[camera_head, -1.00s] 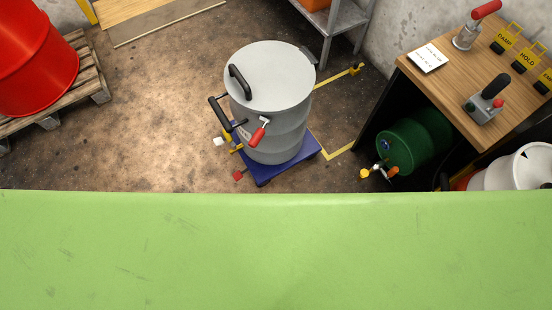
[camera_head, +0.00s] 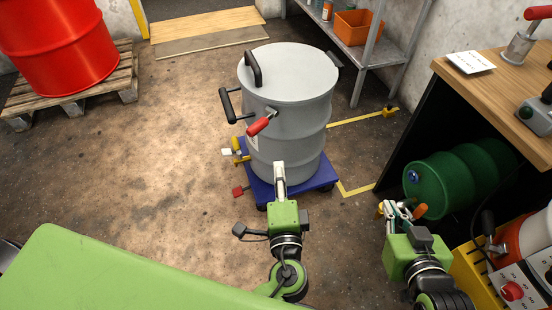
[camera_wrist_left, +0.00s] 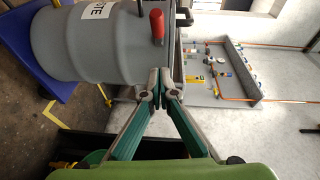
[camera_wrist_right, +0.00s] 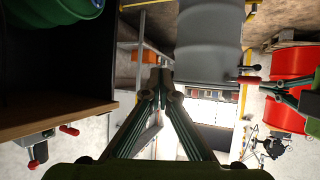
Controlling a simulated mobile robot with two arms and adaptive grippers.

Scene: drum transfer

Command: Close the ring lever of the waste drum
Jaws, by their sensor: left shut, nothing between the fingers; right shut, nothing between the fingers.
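The grey waste drum (camera_head: 287,115) stands upright with its lid on, on a blue dolly (camera_head: 262,188). Its ring lever with a red grip (camera_head: 260,125) sticks out from the rim on the drum's near side. The red grip also shows in the left wrist view (camera_wrist_left: 157,22). My left gripper (camera_head: 280,168) is shut and empty, in front of the drum's lower side and below the lever in the head view; contact cannot be told. My right gripper (camera_head: 396,207) is shut and empty, right of the drum, near the green drum.
A green drum (camera_head: 450,180) lies under the wooden bench (camera_head: 475,105) at the right. A metal shelf (camera_head: 385,50) with an orange bin stands behind. A red drum (camera_head: 60,45) stands on a pallet at the left.

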